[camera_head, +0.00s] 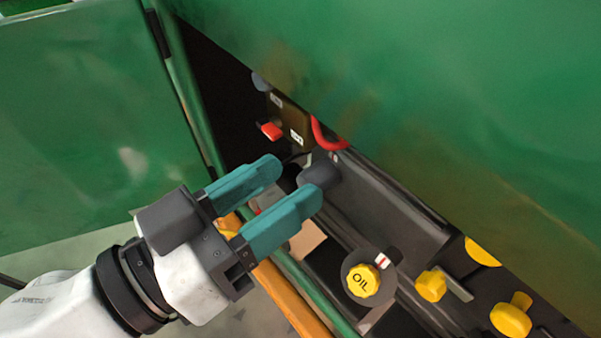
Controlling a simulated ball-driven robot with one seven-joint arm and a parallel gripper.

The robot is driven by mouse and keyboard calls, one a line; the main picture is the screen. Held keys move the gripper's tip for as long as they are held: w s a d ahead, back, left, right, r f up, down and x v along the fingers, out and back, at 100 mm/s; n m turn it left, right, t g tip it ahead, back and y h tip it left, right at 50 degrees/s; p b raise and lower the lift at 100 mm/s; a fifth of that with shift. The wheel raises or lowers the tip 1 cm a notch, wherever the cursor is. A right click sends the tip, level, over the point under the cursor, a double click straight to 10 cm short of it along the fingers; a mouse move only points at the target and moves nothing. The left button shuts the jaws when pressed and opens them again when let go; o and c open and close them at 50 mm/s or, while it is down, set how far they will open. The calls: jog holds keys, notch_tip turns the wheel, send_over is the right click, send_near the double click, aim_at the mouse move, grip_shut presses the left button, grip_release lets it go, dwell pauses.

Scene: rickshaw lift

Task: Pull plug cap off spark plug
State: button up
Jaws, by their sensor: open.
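My gripper (292,182) reaches in from the lower left with its two teal fingers apart. A dark grey rounded piece (322,174), which looks like the plug cap, sits on the engine just beyond the fingertips. The nearer fingertip overlaps its lower left part in the picture. I cannot tell whether they touch. A thin black lead runs beside it, partly hidden. The space between the fingers is dark, and the spark plug itself cannot be made out.
A green panel (430,90) overhangs the engine bay, and an open green door (90,120) stands at left. A red hose (326,138) and red switch (271,131) lie behind. The yellow oil cap (363,281) and yellow knobs (431,286) are at lower right. An orange bar (290,298) runs below.

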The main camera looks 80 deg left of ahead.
aim_at(349, 143)
jog(key=shift+x, duration=4.85)
jog(key=shift+c, duration=0.4)
jog(key=c, duration=0.8)
